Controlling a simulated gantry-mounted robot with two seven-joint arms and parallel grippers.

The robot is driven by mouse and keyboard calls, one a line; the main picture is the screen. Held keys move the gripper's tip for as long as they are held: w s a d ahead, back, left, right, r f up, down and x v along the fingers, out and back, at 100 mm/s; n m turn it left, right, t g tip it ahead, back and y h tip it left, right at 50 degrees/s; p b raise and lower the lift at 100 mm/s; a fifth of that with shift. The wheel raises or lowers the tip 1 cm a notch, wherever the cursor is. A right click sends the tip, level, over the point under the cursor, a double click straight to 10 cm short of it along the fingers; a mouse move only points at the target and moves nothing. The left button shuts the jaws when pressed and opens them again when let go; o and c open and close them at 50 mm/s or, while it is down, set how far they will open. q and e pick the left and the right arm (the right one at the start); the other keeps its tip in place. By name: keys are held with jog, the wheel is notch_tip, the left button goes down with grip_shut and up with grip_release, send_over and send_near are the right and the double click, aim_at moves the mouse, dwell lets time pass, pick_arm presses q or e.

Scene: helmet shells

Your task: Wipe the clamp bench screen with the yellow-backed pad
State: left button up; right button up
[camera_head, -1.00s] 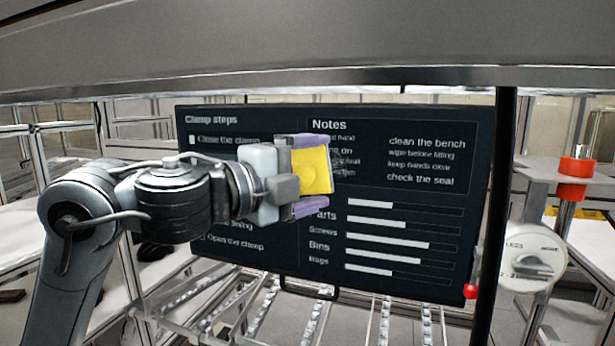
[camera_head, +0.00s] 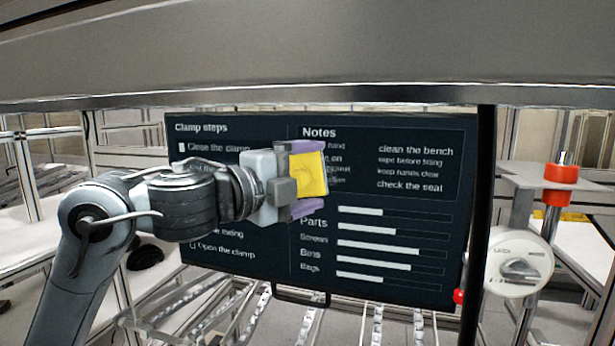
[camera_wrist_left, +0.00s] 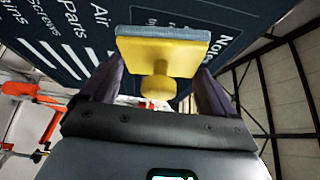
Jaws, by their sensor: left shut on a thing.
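The clamp bench screen (camera_head: 400,230) is a large dark panel with white text and bars, filling the middle of the head view. My left gripper (camera_head: 310,180) is in front of its centre-left, with purple fingers shut on the yellow-backed pad (camera_head: 309,174). In the left wrist view the pad (camera_wrist_left: 165,55) shows its yellow back, a round knob between the fingers, and a grey-blue face turned to the screen (camera_wrist_left: 75,30). I cannot tell whether the pad touches the screen. The gripper and arm hide part of the text. My right gripper is not in view.
A dark vertical post (camera_head: 478,210) stands at the screen's right edge. Right of it are a round white dial (camera_head: 519,264) and a red-collared metal rod (camera_head: 558,173). A grey beam (camera_head: 300,60) crosses the top. Roller rails (camera_head: 310,325) lie below the screen.

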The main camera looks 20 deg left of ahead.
pick_arm(q)
jog(key=shift+w, duration=0.4)
jog(key=shift+w+p, duration=0.45)
jog(key=shift+w, duration=0.15)
jog(key=shift+d, duration=0.1)
dwell(0.3)
jog(key=shift+d+p, duration=0.45)
jog(key=shift+d, duration=1.3)
jog(key=shift+w+d, duration=0.1)
jog(key=shift+a, duration=2.05)
